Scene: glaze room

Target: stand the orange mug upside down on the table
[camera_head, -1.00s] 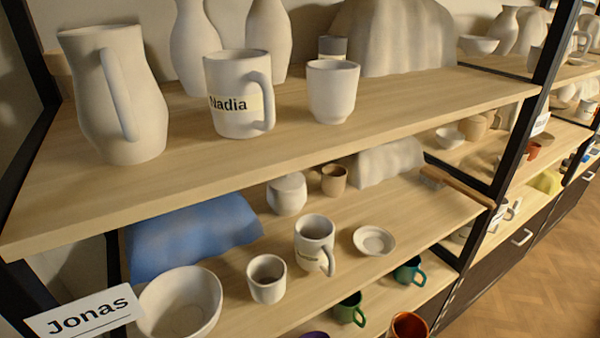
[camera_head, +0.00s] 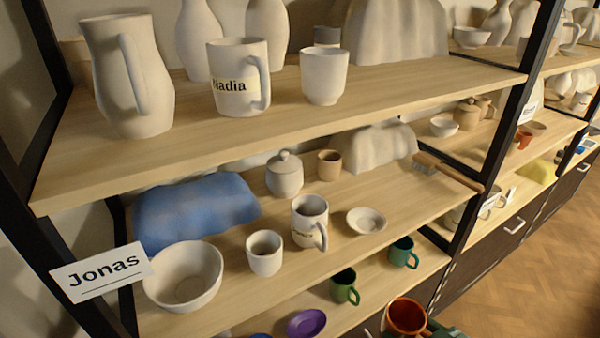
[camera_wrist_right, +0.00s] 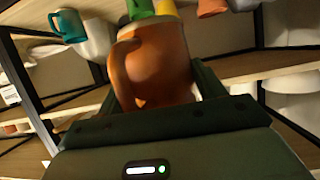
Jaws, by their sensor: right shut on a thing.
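The orange mug (camera_head: 405,318) is at the bottom edge of the head view, in front of the lower shelves. Its open mouth faces up towards the head camera. My right gripper (camera_head: 428,331) shows partly beside it as a dark green shape. In the right wrist view, the orange mug (camera_wrist_right: 165,62) sits between the two dark fingers of my right gripper (camera_wrist_right: 165,85), which is shut on it. Its handle points left there. No table shows in either view. My left gripper is not in view.
The shelf rack fills the view. A bottom shelf behind the mug holds a green mug (camera_head: 344,286), a teal mug (camera_head: 403,252) and a purple dish (camera_head: 306,323). Wood floor (camera_head: 530,290) lies open at the right.

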